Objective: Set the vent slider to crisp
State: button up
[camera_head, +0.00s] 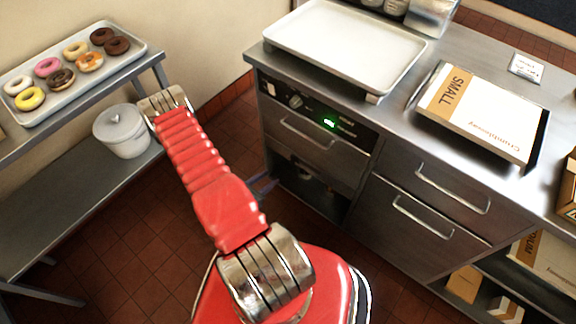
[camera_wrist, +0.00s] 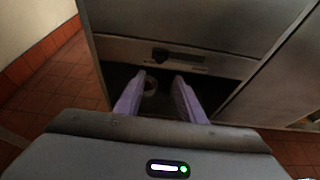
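The vent slider (camera_wrist: 160,55) shows in the wrist view as a small dark knob on a pale strip (camera_wrist: 192,64) across the front of the steel unit. The knob sits along the strip between its ends, and I cannot read any marking for crisp. My gripper (camera_wrist: 158,78) has two purple fingers spread apart with nothing held between them. Their tips are just below the slider in the picture, and I cannot tell whether they touch the unit. In the head view my arm mostly hides the gripper, and the slider cannot be made out.
The steel unit has a control panel with a knob (camera_head: 295,101) and a green display (camera_head: 329,123). A drawer handle (camera_head: 306,133) is below it, above a dark open compartment (camera_head: 310,188). A side table with a donut tray (camera_head: 62,105) and a white pot (camera_head: 122,132) stands left.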

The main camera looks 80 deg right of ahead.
aim_at(291, 163)
jog(key=x, duration=1.3)
jog(key=shift+s+d+f, duration=0.1)
jog(key=shift+s+d, duration=0.1)
jog(key=shift+d, duration=0.1)
jog(key=shift+c, duration=0.5)
grip_shut()
